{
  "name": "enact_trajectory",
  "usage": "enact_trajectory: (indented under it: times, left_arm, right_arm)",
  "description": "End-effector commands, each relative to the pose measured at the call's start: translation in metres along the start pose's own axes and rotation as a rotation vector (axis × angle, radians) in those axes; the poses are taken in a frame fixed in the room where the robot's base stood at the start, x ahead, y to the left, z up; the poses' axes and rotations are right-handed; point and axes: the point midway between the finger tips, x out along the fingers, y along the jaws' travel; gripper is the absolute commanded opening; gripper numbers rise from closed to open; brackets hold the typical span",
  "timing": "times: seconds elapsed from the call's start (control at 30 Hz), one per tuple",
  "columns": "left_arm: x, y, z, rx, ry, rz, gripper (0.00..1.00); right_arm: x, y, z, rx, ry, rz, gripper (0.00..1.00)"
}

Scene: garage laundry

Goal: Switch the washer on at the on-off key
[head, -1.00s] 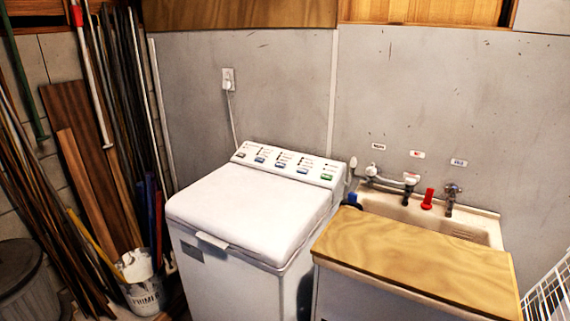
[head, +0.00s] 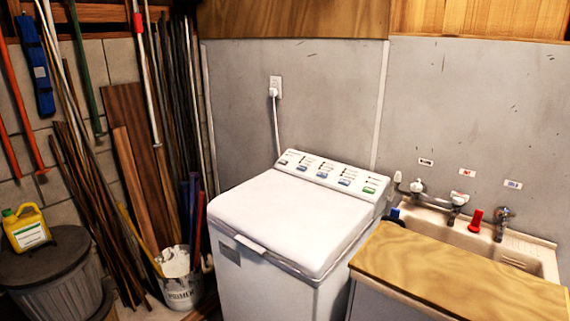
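The white washer (head: 285,225) stands in the middle of the head view with its lid shut. Its sloped control panel (head: 335,172) runs along the back top edge. The panel has a row of keys: a dark one at the left end, several blue ones, and a green key (head: 369,190) at the right end. The key labels are too small to read, so I cannot tell which is the on-off key. Neither of my grippers is in view.
A sink (head: 480,237) with taps and a wooden board (head: 455,272) across its front adjoins the washer on the right. A paint bucket (head: 181,291), leaning timber and a lidded bin (head: 45,262) with a yellow jug (head: 27,229) stand at the left. A plug sits in the wall outlet (head: 275,88).

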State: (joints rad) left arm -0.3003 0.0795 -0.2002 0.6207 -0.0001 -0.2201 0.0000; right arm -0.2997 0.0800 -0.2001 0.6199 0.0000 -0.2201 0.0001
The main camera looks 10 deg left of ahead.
Motion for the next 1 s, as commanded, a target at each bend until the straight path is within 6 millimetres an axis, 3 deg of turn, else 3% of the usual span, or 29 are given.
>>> enact_trajectory:
  times: [0.37,0.6,0.67,1.0]
  left_arm:
    - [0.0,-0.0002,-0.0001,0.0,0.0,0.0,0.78]
    - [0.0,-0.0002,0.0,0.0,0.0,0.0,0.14]
    - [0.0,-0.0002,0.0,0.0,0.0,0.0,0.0]
    - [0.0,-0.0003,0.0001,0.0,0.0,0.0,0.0]
  right_arm:
    - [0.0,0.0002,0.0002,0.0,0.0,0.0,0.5]
    - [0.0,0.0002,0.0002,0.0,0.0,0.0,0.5]
    - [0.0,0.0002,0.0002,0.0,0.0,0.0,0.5]
    - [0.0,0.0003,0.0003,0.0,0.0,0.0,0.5]
